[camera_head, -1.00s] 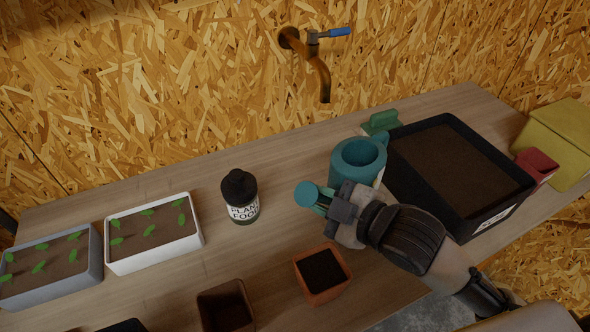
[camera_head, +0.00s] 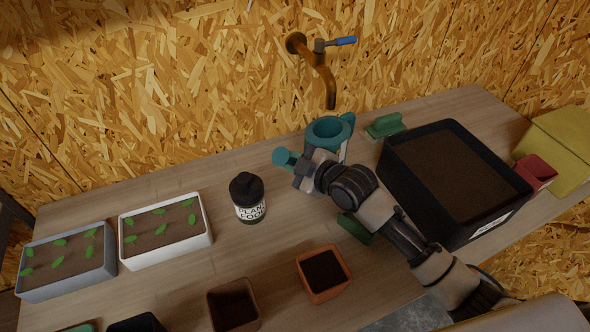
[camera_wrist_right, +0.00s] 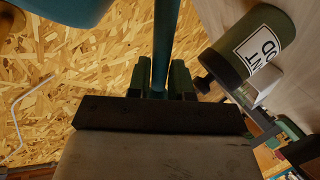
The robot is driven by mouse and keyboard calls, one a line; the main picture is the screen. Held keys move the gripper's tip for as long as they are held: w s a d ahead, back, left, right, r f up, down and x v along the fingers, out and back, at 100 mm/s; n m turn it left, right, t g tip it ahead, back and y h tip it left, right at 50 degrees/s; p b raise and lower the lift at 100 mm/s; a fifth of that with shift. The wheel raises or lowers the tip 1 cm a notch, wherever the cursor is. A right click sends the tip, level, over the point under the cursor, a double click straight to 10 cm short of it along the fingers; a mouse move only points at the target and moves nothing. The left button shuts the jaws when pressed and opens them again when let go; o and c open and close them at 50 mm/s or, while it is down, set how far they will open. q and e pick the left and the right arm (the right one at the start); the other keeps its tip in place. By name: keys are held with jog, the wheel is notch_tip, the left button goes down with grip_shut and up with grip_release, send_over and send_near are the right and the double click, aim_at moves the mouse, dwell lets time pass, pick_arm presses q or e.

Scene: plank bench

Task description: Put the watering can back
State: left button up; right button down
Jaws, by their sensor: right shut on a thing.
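The teal watering can (camera_head: 327,131) is at the back of the bench, in front of the wall and below the tap. My right gripper (camera_head: 304,170) is shut on a thin teal tube of it, which looks like the spout; the round spout end (camera_head: 284,158) sticks out to the left. In the right wrist view the teal tube (camera_wrist_right: 165,40) runs between my fingers (camera_wrist_right: 166,82), with the can's body (camera_wrist_right: 65,8) at the top left. I cannot tell whether its base touches the bench. My left gripper is not in view.
A tap (camera_head: 325,75) juts from the wall. A black soil tray (camera_head: 487,225) stands right, with a green object (camera_head: 384,126) behind it. Another green piece (camera_head: 355,228) lies by my arm. A plant food bottle (camera_head: 248,199), seedling trays (camera_head: 210,236) and small pots (camera_head: 322,272) stand left and front.

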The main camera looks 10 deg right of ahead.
notch_tip(320, 180, down, 3)
jog(key=shift+f, duration=0.15)
jog(key=shift+f, duration=0.2)
jog(key=c, duration=1)
grip_release()
jog(key=b+v, duration=0.1)
jog(key=v, duration=1.1)
jog(key=shift+r+b, duration=0.15)
jog(key=shift+b, duration=0.15)
